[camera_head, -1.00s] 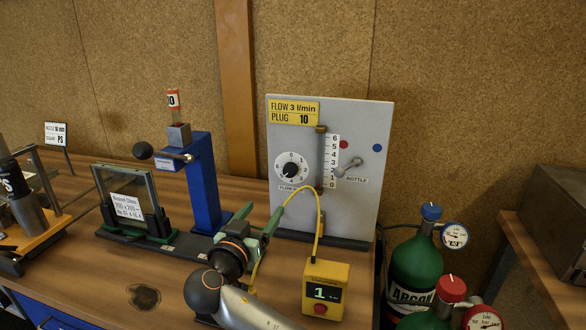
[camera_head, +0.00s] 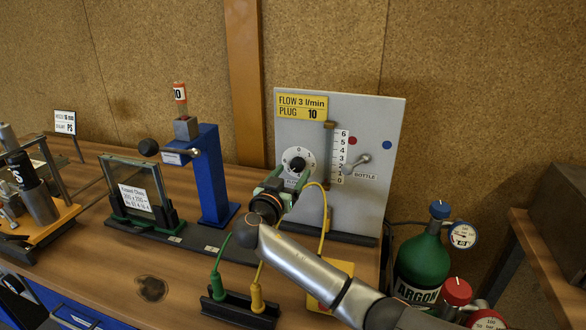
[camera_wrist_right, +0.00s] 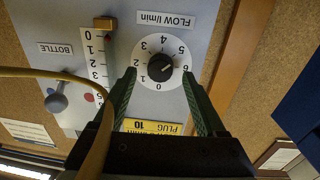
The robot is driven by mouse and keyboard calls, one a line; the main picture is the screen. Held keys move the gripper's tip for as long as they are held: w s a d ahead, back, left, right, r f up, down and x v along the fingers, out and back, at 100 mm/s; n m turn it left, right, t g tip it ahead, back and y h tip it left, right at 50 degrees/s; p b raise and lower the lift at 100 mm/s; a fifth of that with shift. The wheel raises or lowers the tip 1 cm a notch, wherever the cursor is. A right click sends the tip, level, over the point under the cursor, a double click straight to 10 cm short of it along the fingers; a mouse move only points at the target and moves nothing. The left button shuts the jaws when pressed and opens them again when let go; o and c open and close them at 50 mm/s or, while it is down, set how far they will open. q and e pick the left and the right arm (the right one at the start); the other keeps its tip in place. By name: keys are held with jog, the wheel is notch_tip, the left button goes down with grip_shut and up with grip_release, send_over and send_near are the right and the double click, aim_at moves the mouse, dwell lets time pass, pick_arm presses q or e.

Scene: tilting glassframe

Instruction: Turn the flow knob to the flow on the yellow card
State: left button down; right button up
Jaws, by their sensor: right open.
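The flow knob (camera_head: 297,165) is black on a round white dial on the grey panel (camera_head: 367,120). The yellow card (camera_head: 301,106) at the panel's top left reads FLOW 3 l/min and PLUG 10. My right gripper (camera_head: 285,183) is open in front of the dial and partly covers its lower part. In the right wrist view, the gripper's fingers (camera_wrist_right: 158,80) stand on either side of the knob (camera_wrist_right: 161,68), apart from it. That view is upside down, with the card (camera_wrist_right: 153,127) partly hidden by the gripper. I cannot surely read the knob's setting.
A flow scale (camera_head: 340,155) and bottle lever (camera_head: 361,160) are right of the dial. A yellow cable (camera_head: 324,215) hangs beside my gripper. My arm covers much of a yellow box (camera_head: 340,268). A blue stand (camera_head: 210,178) and glass frame (camera_head: 138,190) are left; gas bottles (camera_head: 418,262) stand right.

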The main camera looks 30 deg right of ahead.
jog(key=shift+w+d, duration=0.45)
jog(key=shift+d, duration=0.15)
jog(key=shift+c, duration=0.3)
grip_shut()
